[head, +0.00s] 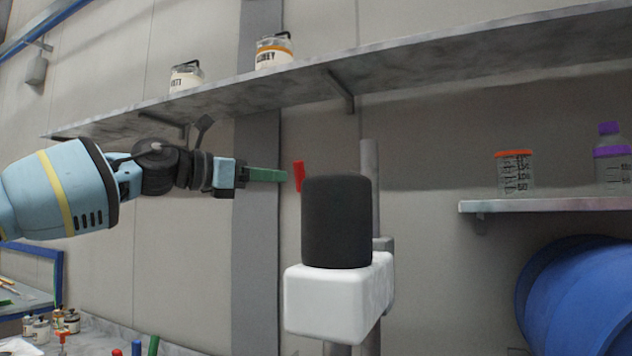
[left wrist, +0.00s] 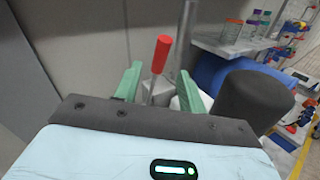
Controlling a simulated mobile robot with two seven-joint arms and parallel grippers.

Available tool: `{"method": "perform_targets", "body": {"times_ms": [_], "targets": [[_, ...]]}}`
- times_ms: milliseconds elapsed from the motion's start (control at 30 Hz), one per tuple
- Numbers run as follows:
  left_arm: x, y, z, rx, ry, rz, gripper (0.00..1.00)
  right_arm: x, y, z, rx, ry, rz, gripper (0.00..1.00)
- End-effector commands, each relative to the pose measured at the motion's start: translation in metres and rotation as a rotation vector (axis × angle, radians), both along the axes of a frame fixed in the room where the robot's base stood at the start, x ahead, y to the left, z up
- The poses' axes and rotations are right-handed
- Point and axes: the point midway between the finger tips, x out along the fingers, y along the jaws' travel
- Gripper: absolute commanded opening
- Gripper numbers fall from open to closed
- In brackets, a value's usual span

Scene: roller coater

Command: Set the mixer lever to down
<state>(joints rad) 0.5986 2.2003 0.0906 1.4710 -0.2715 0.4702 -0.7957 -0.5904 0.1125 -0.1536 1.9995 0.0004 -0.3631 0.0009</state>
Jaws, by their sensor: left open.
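The mixer shows in the head view as a white housing (head: 330,300) with a black cylinder (head: 337,222) on top. Its red lever (head: 299,176) stands up just left of the cylinder. My left gripper (head: 284,176) comes in from the left with its green fingers just short of the lever. In the left wrist view the red lever (left wrist: 161,53) points up, slightly tilted, from a grey base (left wrist: 158,93). My open left gripper (left wrist: 160,76) has one finger on each side of it. I cannot tell whether they touch. The black cylinder (left wrist: 254,97) is to the right.
A long shelf (head: 230,92) with jars (head: 274,52) runs above my left arm. A lower shelf (head: 545,203) with bottles (head: 515,174) is at right, above a blue drum (head: 580,300). A vertical pole (head: 369,160) stands behind the mixer.

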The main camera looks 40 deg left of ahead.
Motion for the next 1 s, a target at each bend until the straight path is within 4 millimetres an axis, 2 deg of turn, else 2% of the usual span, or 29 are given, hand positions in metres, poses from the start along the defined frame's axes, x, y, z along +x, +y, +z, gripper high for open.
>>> {"method": "perform_targets", "body": {"times_ms": [267,700,1000], "targets": [[0.007,-0.001,0.0,-0.002,0.001,0.0,0.41,-0.008,0.0,-0.001,0.0,0.015,0.001,0.36],[0.052,-0.014,-0.001,-0.002,0.004,0.0,0.41,-0.007,0.0,0.003,-0.001,0.011,0.001,0.36],[0.072,-0.019,0.0,-0.002,0.001,0.0,0.41,-0.001,0.0,0.006,0.0,-0.002,-0.001,0.36]]}}
